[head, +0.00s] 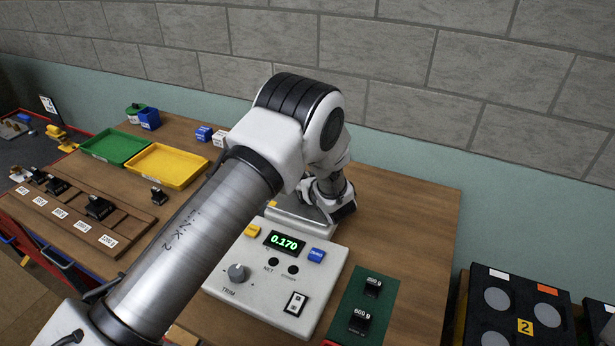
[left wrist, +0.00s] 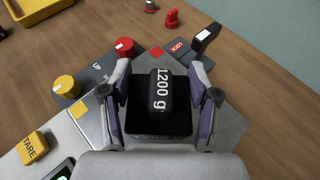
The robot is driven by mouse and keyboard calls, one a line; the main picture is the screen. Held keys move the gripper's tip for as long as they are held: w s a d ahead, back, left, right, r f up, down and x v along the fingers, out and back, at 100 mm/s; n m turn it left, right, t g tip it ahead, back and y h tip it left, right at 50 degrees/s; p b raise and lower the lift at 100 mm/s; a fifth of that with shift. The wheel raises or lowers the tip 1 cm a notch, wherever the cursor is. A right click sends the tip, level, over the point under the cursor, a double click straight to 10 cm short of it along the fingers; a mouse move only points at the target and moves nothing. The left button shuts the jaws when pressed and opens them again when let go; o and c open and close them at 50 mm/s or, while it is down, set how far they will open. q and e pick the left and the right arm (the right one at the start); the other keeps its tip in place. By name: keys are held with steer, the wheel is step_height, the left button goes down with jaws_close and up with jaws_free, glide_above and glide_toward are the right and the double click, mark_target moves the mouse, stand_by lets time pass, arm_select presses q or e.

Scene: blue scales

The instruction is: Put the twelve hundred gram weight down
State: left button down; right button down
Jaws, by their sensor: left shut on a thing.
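The black twelve hundred gram weight (left wrist: 160,95), marked "1200 g", shows in the left wrist view between the fingers of my left gripper (left wrist: 160,88), which is shut on it. Behind it is the grey pan (left wrist: 230,125) of the scale. I cannot tell whether the weight touches the pan. In the head view my left gripper (head: 328,198) is over the pan (head: 290,213) at the back of the white scale console (head: 255,300), and the weight is hidden there. The green display (head: 284,242) reads 0.170. My right gripper is not in view.
A green mat (head: 388,272) with two black weights (head: 360,321) lies right of the console. A wooden rack (head: 130,222) with black weights, a yellow tray (head: 167,166) and a green tray (head: 114,147) are at left.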

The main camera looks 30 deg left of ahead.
arm_select(q)
steer(key=shift+c, duration=1.3)
jaws_free()
steer(key=shift+a+f, duration=0.1)
steer(key=shift+a, duration=0.05)
steer(key=shift+d, duration=0.25)
steer(key=shift+r, duration=0.3)
steer(key=p+v, duration=0.3)
steer(key=v, duration=0.8)
steer(key=shift+s+d+r+p, duration=0.2)
steer(key=shift+s+d+p, duration=0.05)
steer(key=shift+p, duration=0.05)
steer(key=shift+s, duration=0.1)
steer(key=shift+f, duration=0.15)
